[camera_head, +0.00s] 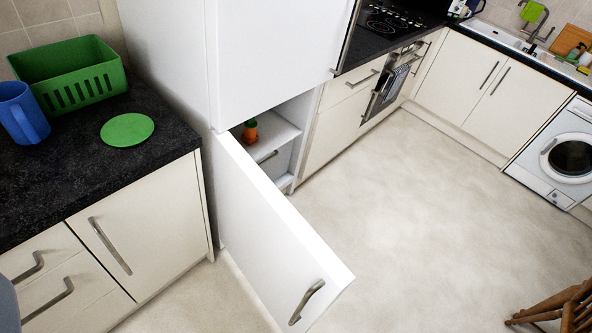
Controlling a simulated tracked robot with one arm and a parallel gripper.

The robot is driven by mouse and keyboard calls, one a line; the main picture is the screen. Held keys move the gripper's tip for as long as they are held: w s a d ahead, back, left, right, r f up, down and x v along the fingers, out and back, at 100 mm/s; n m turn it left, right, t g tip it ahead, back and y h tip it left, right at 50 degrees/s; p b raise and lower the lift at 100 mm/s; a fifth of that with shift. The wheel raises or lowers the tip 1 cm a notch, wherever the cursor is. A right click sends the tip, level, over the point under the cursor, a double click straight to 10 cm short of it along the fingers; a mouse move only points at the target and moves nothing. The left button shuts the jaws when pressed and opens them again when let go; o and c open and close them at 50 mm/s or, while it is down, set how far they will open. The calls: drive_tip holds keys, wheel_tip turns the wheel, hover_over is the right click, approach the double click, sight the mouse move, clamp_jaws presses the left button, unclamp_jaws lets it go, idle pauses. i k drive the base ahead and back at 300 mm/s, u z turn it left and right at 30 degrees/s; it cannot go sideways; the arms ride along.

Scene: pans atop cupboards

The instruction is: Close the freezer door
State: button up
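The freezer door (268,232) is a white panel that stands wide open, swung out over the floor from the lower part of the tall white fridge-freezer (285,50). Its grey bar handle (307,302) is near the free edge, at the lower middle of the view. The freezer's inside (280,135) shows a white shelf with a small orange and green item (250,131) on it and a drawer below. The upper door is shut. My gripper is not in view, so nothing shows of its fingers.
A dark worktop (90,165) at left holds a green basket (68,75), a blue mug (22,112) and a green disc (127,130). A wooden chair (560,310) is at bottom right, a washing machine (565,155) at right. The floor (410,210) between is clear.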

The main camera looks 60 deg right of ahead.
sight(297, 276)
drive_tip(key=z, duration=0.8)
drive_tip(key=k, duration=0.45)
drive_tip(key=z, duration=0.15)
drive_tip(key=i, duration=0.45)
drive_tip(key=u, duration=0.05)
